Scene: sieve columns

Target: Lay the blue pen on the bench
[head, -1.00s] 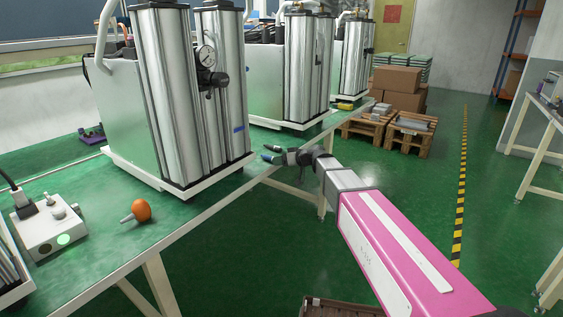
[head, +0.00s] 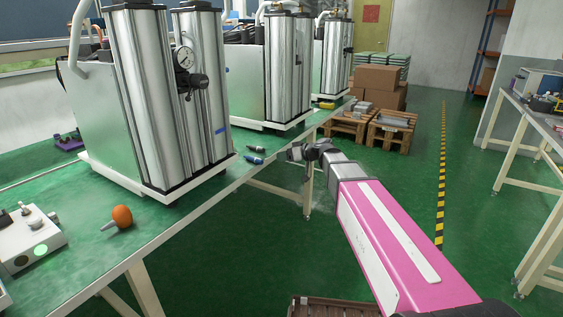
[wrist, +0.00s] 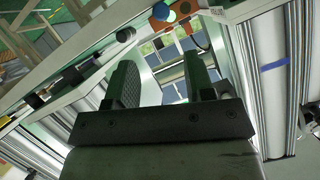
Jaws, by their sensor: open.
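Two small slim things lie close together on the green bench (head: 180,215) near its front edge, right of the nearest column unit. The nearer one (head: 254,160) has a blue end and a dark body; the farther one (head: 257,149) is blue-green and dark. They look pen-like, but they are too small to tell which is the blue pen. My gripper (head: 297,153) is just right of them in the head view, apart from them and beyond the bench edge. In the wrist view my gripper (wrist: 160,82) is open, with nothing seen between its fingers.
The nearest column unit (head: 165,100) stands on a white base with a gauge and a blue mark. More column units stand behind it. An orange bulb (head: 122,216) and a white box (head: 30,240) are at the near left. Bare bench lies between the bulb and the nearest unit.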

